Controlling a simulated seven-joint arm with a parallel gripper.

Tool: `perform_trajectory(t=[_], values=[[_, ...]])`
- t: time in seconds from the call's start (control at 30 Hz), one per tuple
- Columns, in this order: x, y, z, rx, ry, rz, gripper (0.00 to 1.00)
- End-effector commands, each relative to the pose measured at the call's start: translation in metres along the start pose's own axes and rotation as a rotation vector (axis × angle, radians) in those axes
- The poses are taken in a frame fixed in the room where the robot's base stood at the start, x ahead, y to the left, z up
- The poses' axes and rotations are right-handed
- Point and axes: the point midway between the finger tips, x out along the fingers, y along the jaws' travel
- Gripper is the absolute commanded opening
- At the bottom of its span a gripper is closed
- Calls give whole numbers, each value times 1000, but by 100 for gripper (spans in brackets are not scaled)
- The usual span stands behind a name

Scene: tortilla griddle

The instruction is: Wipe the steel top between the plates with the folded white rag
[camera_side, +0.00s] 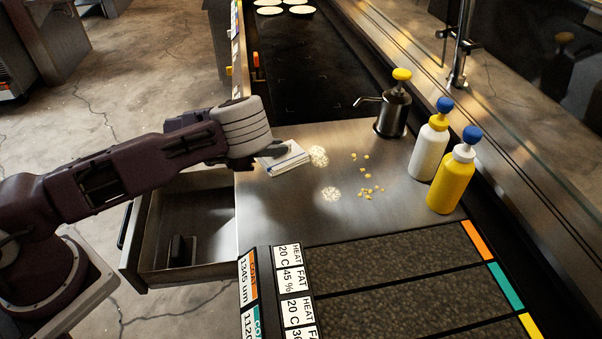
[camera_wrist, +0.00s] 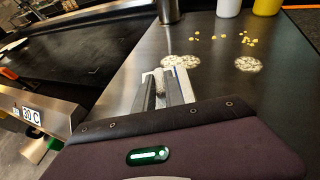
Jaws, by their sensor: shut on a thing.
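The folded white rag (camera_side: 284,159) is at the left part of the steel top (camera_side: 290,215), between the dark griddle plates. My gripper (camera_side: 272,152) is at the rag and shut on it. In the wrist view the fingers (camera_wrist: 165,92) are close together with the white rag (camera_wrist: 184,76) showing beside and beyond them. Two pale powdery patches lie on the steel: one (camera_side: 318,156) just right of the rag, one (camera_side: 330,194) nearer the front. Several yellow crumbs (camera_side: 366,180) lie further right. I cannot tell whether the rag presses on the steel.
A steel pump pot (camera_side: 391,114), a white bottle (camera_side: 428,150) and a yellow bottle (camera_side: 452,180) stand along the right edge. The far plate (camera_side: 310,70) bears pale rounds (camera_side: 270,11); the near plate (camera_side: 400,265) is bare. An open drawer (camera_side: 185,225) juts out left.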

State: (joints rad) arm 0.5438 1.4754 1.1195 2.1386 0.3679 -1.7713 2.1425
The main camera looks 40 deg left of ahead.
Motion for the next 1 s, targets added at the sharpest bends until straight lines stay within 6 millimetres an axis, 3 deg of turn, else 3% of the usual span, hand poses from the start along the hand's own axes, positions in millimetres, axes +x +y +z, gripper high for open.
perform_trajectory(t=[0.17,0.6,1.0], values=[[-1,-2,-3,-3,8,2,0],[-18,-45,-8,-5,9,0,0],[-20,-50,-8,-3,7,0,0]])
